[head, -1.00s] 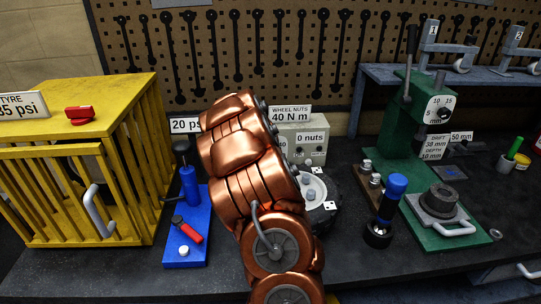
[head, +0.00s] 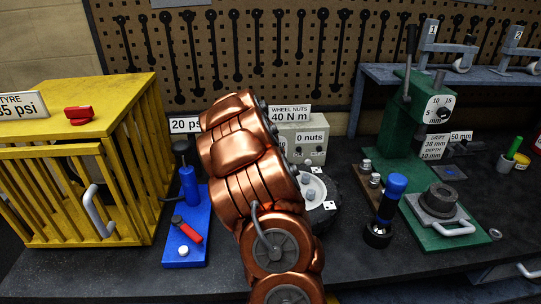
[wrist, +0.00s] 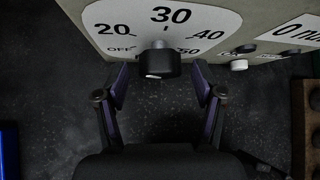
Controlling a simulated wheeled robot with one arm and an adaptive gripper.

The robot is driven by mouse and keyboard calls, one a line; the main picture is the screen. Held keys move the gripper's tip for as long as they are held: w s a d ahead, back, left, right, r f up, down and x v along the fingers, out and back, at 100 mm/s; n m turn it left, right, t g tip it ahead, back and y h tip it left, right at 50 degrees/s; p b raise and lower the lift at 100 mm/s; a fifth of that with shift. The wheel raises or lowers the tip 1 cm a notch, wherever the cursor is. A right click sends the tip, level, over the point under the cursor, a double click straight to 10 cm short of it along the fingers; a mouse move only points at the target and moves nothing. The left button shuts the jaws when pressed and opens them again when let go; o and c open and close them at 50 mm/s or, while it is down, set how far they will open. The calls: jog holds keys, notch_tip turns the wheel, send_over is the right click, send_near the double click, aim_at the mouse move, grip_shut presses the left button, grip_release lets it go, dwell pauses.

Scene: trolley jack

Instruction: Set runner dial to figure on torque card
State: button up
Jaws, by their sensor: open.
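The runner dial is a black knob (wrist: 158,64) on a pale panel (wrist: 215,14) marked OFF, 20, 30, 40 and 50 in the wrist view. A pale mark on the knob's upper side faces roughly toward 30; its exact setting is hard to tell. My gripper (wrist: 159,77) is open, one finger left and one right of the knob, with gaps showing on both sides. In the head view my copper arm hides the dial and gripper. The torque card (head: 290,113) reads "WHEEL NUTS 40 N m" and stands above the grey-green runner box (head: 315,150), whose counter reads 0 nuts.
A yellow cage (head: 125,110) and a blue plate (head: 198,250) with a small jack stand left of my arm. A dark round hub (head: 330,215) sits close at its right. A green press (head: 410,125) and a blue-topped tool (head: 395,187) stand further right.

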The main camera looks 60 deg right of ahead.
jog(key=v, duration=1.2)
dwell(0.5)
jog(key=w+d+f+n+h+b, duration=0.25)
jog(key=w+n+h+b, duration=0.35)
jog(key=b, duration=0.8)
notch_tip(320, 180, down, 6)
jog(key=a+g+h+b, duration=0.1)
jog(key=g+b, duration=0.5)
jog(key=b, duration=0.6)
jog(key=shift+s+r+b+x, duration=0.1)
jog(key=shift+r+b+x, duration=0.05)
jog(key=shift+x, duration=1.7)
jog(key=shift+s+r+b+x, duration=0.1)
jog(key=shift+b+x, duration=0.05)
jog(key=shift+x, duration=1.75)
